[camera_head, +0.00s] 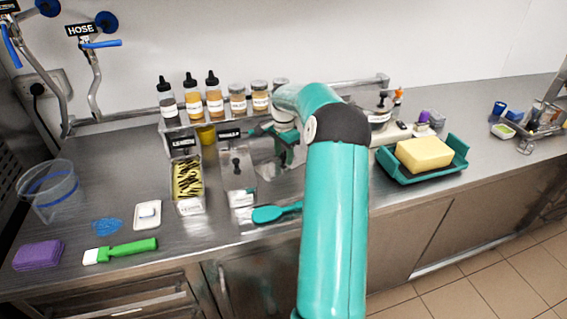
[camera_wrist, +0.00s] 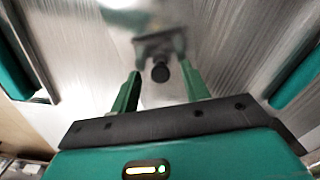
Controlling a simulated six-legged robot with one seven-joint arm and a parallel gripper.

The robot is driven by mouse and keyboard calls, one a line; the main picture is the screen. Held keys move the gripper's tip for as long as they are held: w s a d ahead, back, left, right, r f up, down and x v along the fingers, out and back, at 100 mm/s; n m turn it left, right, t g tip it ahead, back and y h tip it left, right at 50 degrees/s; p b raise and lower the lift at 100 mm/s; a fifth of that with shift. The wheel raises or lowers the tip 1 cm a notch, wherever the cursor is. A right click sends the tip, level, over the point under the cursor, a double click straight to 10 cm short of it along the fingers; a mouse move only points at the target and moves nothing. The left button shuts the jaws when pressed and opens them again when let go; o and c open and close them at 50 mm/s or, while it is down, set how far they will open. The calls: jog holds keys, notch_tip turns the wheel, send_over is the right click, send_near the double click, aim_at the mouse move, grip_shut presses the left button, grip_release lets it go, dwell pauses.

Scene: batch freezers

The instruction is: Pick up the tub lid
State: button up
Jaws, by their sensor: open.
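In the head view, a clear tub (camera_head: 241,199) stands behind the counter's front edge, with a black knob (camera_head: 236,163) on its see-through lid. The lid's outline is hard to make out. My gripper (camera_head: 272,140) is to the right of and behind that knob, partly hidden by my arm. In the wrist view, my gripper (camera_wrist: 160,88) is open, with its two green fingers apart. A round black knob (camera_wrist: 160,72) shows between the fingertips, and I cannot tell how far beyond them it is. The fingers hold nothing that I can see.
A tub of dark-striped yellow contents (camera_head: 187,178) stands just left of the clear tub. A rack of bottles and jars (camera_head: 215,97) is behind. A teal spatula (camera_head: 277,213) lies in front. A teal tray (camera_head: 390,166) with a yellow block is at right.

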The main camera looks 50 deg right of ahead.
grip_shut()
